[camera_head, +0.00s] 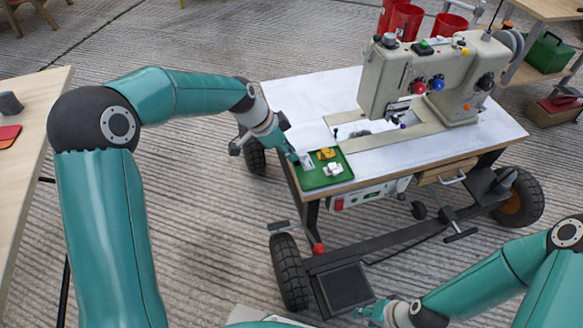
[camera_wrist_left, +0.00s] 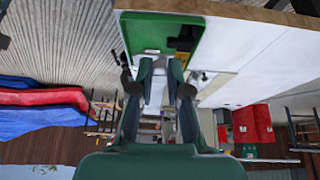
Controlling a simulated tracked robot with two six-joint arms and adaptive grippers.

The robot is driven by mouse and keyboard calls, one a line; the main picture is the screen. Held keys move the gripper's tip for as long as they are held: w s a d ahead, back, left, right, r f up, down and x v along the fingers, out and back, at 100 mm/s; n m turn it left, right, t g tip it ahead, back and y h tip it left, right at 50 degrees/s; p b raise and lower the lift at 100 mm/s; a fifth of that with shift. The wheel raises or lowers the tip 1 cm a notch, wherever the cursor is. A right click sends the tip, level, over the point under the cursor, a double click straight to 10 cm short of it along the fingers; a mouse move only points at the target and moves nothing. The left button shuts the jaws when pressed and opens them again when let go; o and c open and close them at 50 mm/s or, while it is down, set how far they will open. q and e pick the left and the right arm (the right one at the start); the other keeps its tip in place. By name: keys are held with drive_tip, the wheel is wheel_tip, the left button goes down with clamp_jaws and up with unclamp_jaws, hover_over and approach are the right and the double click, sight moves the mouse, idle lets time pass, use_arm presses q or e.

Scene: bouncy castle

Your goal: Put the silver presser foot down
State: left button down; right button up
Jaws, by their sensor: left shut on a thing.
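My left gripper (camera_head: 299,158) is shut on the silver presser foot (camera_head: 307,162) at the left side of the small green tray (camera_head: 313,183). In the left wrist view, the fingertips (camera_wrist_left: 160,62) are close to the green tray (camera_wrist_left: 148,25); the foot is mostly hidden between them. I cannot tell whether the foot touches the tray floor. A yellow foot (camera_head: 326,153) and a white foot (camera_head: 334,169) lie in the tray, to the right of my gripper. My right gripper (camera_head: 370,313) is low at the bottom, away from the tray; its fingers are too small to read.
The tray sits on the front left corner of a white-topped wheeled table (camera_head: 300,97). A beige sewing machine (camera_head: 405,85) stands on the table to the right of the tray. A wooden table (camera_head: 25,150) is at the far left.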

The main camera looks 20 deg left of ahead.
use_arm(q)
wheel_tip(320, 180, down, 6)
drive_tip(key=shift+r+b, duration=0.1)
drive_tip(key=shift+b, duration=0.85)
drive_tip(key=c, duration=1.1)
unclamp_jaws()
drive_tip(key=shift+c, duration=0.2)
drive_tip(key=shift+r, duration=0.2)
drive_tip(key=p+v, duration=0.4)
drive_tip(key=v, duration=0.8)
drive_tip(key=s+d+f+n+g, duration=0.1)
drive_tip(key=s+d+f+n, duration=0.2)
drive_tip(key=f, duration=0.6)
drive_tip(key=s+d+f+n, duration=0.1)
drive_tip(key=s+f+n, duration=0.2)
drive_tip(key=s+f, duration=0.35)
drive_tip(key=s+d+f+n, duration=0.2)
drive_tip(key=s+f+n, duration=0.1)
drive_tip(key=s+f, duration=0.3)
drive_tip(key=s+d+f+n+g, duration=0.1)
drive_tip(key=s+d+f+n, duration=0.2)
drive_tip(key=s+f, duration=0.3)
drive_tip(key=s+n, duration=0.1)
drive_tip(key=s, duration=0.1)
drive_tip(key=shift+s+d+y, duration=0.15)
drive_tip(key=shift+s+y, duration=0.15)
drive_tip(key=shift+s, duration=0.05)
